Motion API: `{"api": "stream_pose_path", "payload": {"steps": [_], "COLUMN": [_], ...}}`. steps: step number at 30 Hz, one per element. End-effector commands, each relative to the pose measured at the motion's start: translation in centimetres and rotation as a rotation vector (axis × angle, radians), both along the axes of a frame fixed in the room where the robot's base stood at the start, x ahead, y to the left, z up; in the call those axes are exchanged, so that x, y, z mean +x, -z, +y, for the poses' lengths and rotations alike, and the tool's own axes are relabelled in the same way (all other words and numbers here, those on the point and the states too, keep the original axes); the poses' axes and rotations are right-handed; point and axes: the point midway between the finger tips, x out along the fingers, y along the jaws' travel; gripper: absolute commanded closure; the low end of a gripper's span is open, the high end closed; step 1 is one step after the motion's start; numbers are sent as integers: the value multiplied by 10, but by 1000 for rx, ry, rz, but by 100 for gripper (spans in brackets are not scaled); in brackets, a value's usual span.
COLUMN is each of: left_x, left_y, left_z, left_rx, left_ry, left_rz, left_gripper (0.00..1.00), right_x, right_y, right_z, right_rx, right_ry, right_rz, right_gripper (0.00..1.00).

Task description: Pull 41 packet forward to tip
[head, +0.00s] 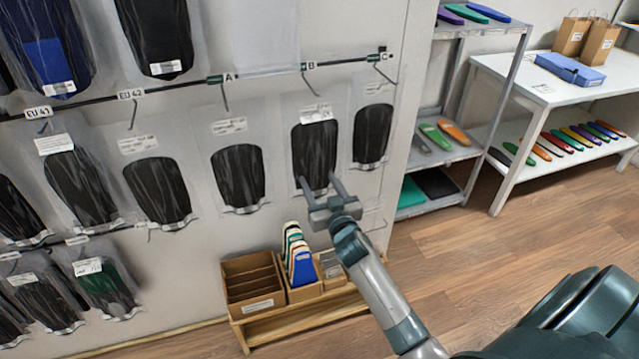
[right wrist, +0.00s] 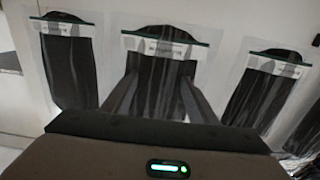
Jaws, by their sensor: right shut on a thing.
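A clear packet with a black insole (head: 315,148) hangs on the wall below the hook marked B; the print on its white label is too small to read. My right gripper (head: 322,184) is at this packet's lower end, one finger at each side, shut on it. In the right wrist view the packet (right wrist: 158,75) is in the middle, between the fingers of the gripper (right wrist: 155,92). The packet still hangs close to the wall. An EU 41 tag (head: 38,112) is on the rail at the far left. My left gripper is not in view.
Similar packets hang close on both sides, one to the left (head: 239,177) and one to the right (head: 372,134). A wooden bench with cardboard bins (head: 253,280) stands below. A metal shelf (head: 445,157) and a white table (head: 520,75) are at the right. The wood floor between is clear.

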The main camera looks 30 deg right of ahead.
Motion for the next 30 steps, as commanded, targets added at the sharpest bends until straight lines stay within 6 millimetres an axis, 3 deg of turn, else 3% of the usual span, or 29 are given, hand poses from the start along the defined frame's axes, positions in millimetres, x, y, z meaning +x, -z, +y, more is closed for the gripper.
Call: {"api": "stream_pose_path", "payload": {"steps": [2,3,5,20,30], "left_x": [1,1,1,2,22], "left_y": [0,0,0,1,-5], "left_z": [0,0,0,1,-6], "left_rx": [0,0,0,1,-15], "left_ry": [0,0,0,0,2], "left_rz": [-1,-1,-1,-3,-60], "left_gripper": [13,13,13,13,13], "right_x": [0,0,0,-8,-55], "right_y": [0,0,0,1,3], "right_z": [0,0,0,2,12], "right_rx": [0,0,0,0,0], "right_ry": [0,0,0,0,0], "right_rz": [-1,-1,0,1,2], "right_gripper": [71,40,25,25,25]}}
